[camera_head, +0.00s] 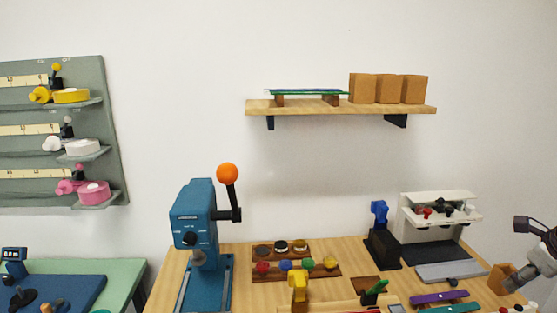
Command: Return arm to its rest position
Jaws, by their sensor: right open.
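My right gripper (516,254) is at the right edge of the head view, coming in from the right. Its two fingers are spread wide apart, with nothing seen between them. It is over the right end of the wooden table (353,255). The lower finger shows close to a small brown wooden block (498,279); I cannot tell whether they touch. My left gripper is not in view.
A blue press (193,225) with an orange-knobbed lever stands on the table's left. Wooden racks of coloured knobs (266,280) are mid-table. A white-topped rack (440,207) and a dark blue device (380,238) stand at the back right. A shelf (350,107) hangs above.

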